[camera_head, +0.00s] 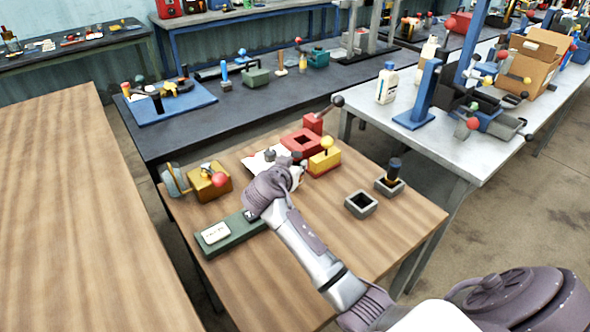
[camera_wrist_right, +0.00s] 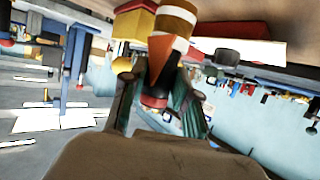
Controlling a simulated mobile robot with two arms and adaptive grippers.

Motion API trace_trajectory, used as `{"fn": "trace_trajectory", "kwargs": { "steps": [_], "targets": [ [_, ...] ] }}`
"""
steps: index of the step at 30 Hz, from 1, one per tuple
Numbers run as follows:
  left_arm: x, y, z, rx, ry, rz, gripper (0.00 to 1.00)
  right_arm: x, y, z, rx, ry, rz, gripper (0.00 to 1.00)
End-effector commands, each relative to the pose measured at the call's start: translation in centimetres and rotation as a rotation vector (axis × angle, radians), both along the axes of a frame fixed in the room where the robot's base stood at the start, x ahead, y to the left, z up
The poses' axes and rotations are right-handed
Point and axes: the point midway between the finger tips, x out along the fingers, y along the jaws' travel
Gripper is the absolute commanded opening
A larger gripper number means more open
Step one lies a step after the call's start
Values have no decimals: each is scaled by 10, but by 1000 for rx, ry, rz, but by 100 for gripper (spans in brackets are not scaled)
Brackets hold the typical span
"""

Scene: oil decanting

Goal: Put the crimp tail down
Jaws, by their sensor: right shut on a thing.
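My right gripper (camera_head: 292,178) is over the small wooden table (camera_head: 330,240), in front of the red block; my arm and wrist hide most of its fingers in the head view. In the right wrist view my right gripper (camera_wrist_right: 160,92) is shut on a slim banded thing, the crimp tail (camera_wrist_right: 172,38), with orange and white bands and a red and dark end between the fingers. In the head view the crimp tail is hard to make out, and I cannot tell whether it touches anything. My left gripper is not in view.
A red block (camera_head: 303,142) and yellow block (camera_head: 325,162) stand behind the gripper. A brass-coloured box (camera_head: 209,186) and green base (camera_head: 232,236) with a white label are left. An open grey square holder (camera_head: 361,204) is right; the front tabletop is clear.

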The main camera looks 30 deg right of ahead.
Motion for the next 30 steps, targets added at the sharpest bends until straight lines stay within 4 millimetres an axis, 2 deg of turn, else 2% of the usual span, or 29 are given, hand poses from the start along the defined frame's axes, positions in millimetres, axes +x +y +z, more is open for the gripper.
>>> {"fn": "trace_trajectory", "kwargs": {
  "steps": [4, 16, 17, 21, 30],
  "targets": [
    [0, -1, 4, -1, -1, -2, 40, 0, 0, -17, -2, 2, 1, 0],
    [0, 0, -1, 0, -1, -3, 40, 0, 0, -25, 0, 0, 1, 0],
    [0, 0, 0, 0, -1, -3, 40, 0, 0, -24, 0, 0, 1, 33],
    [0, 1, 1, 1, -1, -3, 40, 0, 0, -23, 0, 1, 1, 55],
    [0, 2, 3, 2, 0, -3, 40, 0, 0, -22, 0, 0, 1, 55]
  ]
}}
